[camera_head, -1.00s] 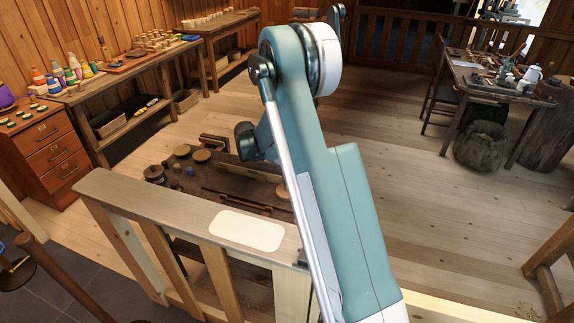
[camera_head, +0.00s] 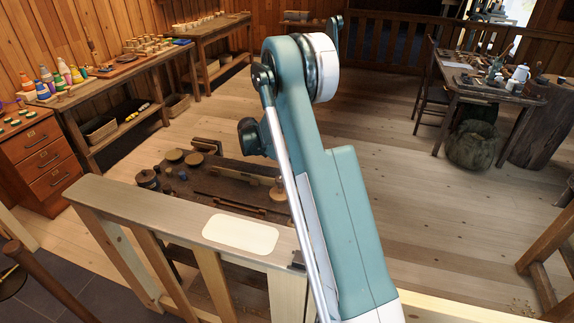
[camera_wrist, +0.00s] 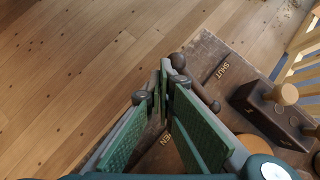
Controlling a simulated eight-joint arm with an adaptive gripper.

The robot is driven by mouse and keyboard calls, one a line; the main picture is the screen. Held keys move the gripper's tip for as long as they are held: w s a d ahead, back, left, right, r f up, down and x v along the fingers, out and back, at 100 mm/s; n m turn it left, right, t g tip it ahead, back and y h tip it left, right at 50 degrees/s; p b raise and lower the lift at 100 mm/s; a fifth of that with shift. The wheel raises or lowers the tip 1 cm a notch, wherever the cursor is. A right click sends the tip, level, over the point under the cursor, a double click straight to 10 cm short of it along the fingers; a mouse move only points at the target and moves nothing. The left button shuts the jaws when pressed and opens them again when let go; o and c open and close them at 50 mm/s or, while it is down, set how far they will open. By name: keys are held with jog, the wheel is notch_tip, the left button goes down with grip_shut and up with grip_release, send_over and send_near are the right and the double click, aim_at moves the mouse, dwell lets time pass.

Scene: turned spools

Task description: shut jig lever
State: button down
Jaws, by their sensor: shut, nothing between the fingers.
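In the wrist view, a dark jig lever (camera_wrist: 208,96) with a round ball knob (camera_wrist: 179,60) lies over a brown board (camera_wrist: 205,50). The board is lettered SHUT to the right of the lever, and OPEN shows partly hidden between my fingers. My gripper (camera_wrist: 166,75) has green-padded fingers, shut and empty, with the tips just left of the knob and lever. I cannot tell whether they touch it. A dark block (camera_wrist: 270,118) with a wooden peg (camera_wrist: 285,94) sits to the right. In the head view my arm hides the gripper and lever.
In the head view, a pale wooden rail (camera_head: 150,212) stands in front of a low dark bench (camera_head: 225,180) with several round pieces. Shelves with coloured spools (camera_head: 65,75) stand at the left, and a cluttered table (camera_head: 480,85) at the right. The floor between is open.

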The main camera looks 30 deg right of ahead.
jog(key=shift+s+d, duration=0.3)
jog(key=shift+d, duration=0.25)
jog(key=shift+s+d, duration=0.3)
jog(key=shift+d, duration=0.2)
jog(key=shift+s, duration=0.1)
dwell(1.4)
jog(key=shift+w+a+r, duration=0.1)
jog(key=shift+w+a, duration=0.4)
jog(key=shift+w+a+r, duration=0.35)
jog(key=shift+w+a, duration=0.15)
jog(key=shift+a, duration=0.1)
jog(key=shift+w+a+r, duration=0.3)
jog(key=shift+w+a, duration=0.15)
jog(key=shift+a, duration=0.15)
jog(key=w+a+r+p, duration=0.1)
jog(key=w+a+r, duration=0.2)
jog(key=r, duration=0.4)
jog(key=shift+w+a+p, duration=0.35)
jog(key=shift+a, duration=0.4)
jog(key=shift+s+r, duration=0.1)
